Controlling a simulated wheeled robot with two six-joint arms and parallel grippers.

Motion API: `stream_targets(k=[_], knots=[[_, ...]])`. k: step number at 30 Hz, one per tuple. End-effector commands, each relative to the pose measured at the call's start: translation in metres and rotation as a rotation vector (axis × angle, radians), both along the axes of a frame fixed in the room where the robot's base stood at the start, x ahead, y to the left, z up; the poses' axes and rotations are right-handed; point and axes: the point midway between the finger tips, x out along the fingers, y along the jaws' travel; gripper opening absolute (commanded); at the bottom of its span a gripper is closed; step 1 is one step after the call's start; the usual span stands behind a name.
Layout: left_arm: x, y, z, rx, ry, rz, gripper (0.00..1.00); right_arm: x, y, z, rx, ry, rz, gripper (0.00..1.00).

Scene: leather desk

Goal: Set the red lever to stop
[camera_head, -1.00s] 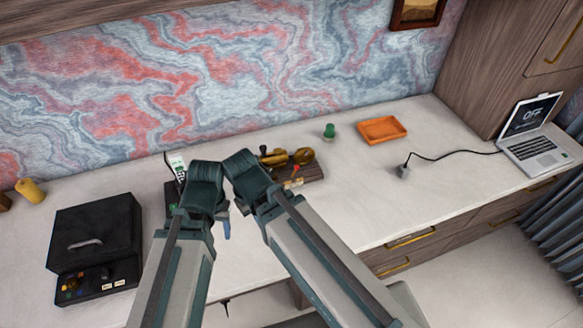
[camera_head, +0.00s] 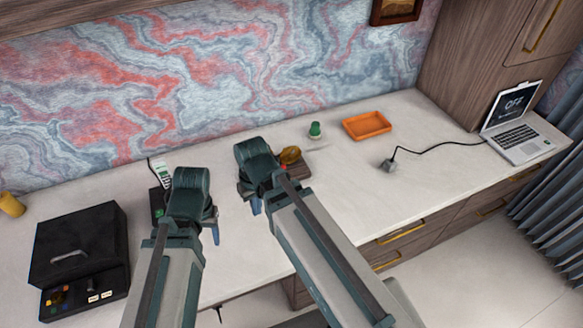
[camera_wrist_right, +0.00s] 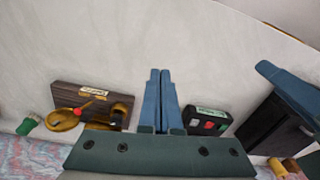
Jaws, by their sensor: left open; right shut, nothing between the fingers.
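The red lever (camera_wrist_right: 86,105) has a red tip and sits by a brass valve (camera_wrist_right: 64,120) on a dark wooden block (camera_wrist_right: 72,93) with a pale label, left of my right fingers in the right wrist view. In the head view the block (camera_head: 300,170) is partly hidden behind my right arm; a bit of red (camera_head: 284,168) shows there. The label is too small to read. My right gripper (camera_head: 254,206) is shut and empty; its blue fingers (camera_wrist_right: 160,73) are apart from the block. My left gripper (camera_head: 215,232) is open and empty, left of the right one.
A black box with red and green buttons (camera_wrist_right: 208,122) lies right of my right fingers. A black lidded machine (camera_head: 78,250) stands left. A green-topped item (camera_head: 315,130), an orange tray (camera_head: 367,125), a grey plug (camera_head: 388,165) and a laptop (camera_head: 516,130) stand right. The desk's front right is clear.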

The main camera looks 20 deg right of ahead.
Motion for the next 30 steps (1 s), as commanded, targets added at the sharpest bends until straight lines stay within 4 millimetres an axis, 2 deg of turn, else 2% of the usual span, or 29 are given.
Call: stream_targets(k=[1,3,8,12,18,21,25,30], knots=[[0.0,0.0,-0.01,0.0,0.0,0.0,0.56,0.015,-0.014,-0.01,0.035,-0.016,-0.039,0.0],[0.0,0.0,-0.016,0.0,0.0,0.0,0.56,0.031,-0.031,-0.014,0.088,-0.045,-0.085,0.0],[0.0,0.0,-0.031,0.0,0.0,0.001,0.56,0.066,-0.077,-0.022,0.196,-0.128,-0.191,0.0],[0.0,0.0,-0.043,0.0,0.0,0.001,0.56,0.092,-0.125,-0.026,0.278,-0.214,-0.289,0.0],[0.0,0.0,-0.056,0.0,0.0,0.001,0.56,0.116,-0.192,-0.026,0.356,-0.336,-0.41,0.0],[0.0,0.0,-0.061,0.0,0.0,0.001,0.56,0.122,-0.219,-0.025,0.379,-0.384,-0.453,0.0],[0.0,0.0,-0.064,0.0,0.0,0.001,0.56,0.126,-0.24,-0.023,0.396,-0.424,-0.489,0.0],[0.0,0.0,-0.065,0.0,0.0,0.001,0.56,0.127,-0.25,-0.021,0.404,-0.444,-0.504,0.0]])
